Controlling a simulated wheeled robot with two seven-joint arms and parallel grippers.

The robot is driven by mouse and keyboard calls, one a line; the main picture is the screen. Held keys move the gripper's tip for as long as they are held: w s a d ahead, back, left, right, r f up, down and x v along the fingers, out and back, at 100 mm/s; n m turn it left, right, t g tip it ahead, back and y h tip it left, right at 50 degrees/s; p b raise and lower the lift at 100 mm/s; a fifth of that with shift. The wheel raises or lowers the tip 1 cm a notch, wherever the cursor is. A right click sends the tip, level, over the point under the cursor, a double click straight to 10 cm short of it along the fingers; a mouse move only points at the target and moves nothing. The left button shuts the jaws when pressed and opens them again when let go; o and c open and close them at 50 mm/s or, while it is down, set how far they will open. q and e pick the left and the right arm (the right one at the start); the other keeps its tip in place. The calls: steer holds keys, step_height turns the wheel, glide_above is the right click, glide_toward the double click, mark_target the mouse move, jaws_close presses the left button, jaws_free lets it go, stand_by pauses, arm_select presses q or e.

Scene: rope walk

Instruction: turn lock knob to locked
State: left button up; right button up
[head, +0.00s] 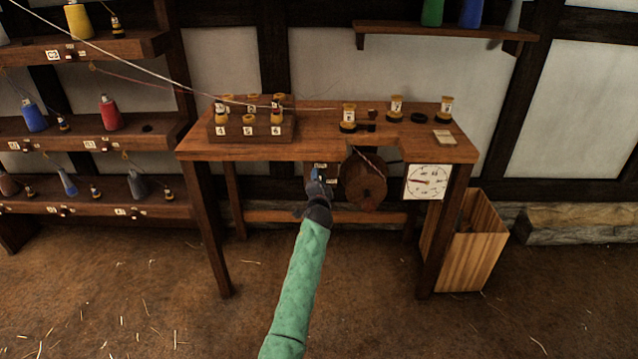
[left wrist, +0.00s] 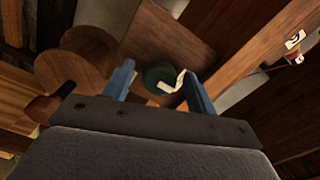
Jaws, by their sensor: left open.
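The lock knob (left wrist: 154,74) shows in the left wrist view as a dark green round piece on a wooden panel, with a white bent piece (left wrist: 174,83) at its right side. My left gripper (left wrist: 158,71) is open, with its two blue fingers on either side of the knob. I cannot tell whether they touch it. In the head view my left gripper (head: 318,174) is at the front of the bench, just left of the wooden reel, and hides the knob. Small labels show beside it, too small to read. My right gripper is in neither view.
The wooden reel (head: 363,181) hangs close to the right of my left gripper, with a white dial (head: 427,181) beyond it. The bench (head: 330,143) carries a bobbin rack (head: 252,131) and several spools. A wooden bin (head: 468,250) stands at the right. The floor in front is open.

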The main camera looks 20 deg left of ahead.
arm_select(q)
steer(key=v, duration=0.7)
steer(key=shift+s, duration=0.4)
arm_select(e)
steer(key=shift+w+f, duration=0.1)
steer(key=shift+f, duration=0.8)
arm_select(q)
steer(key=shift+d, duration=0.1)
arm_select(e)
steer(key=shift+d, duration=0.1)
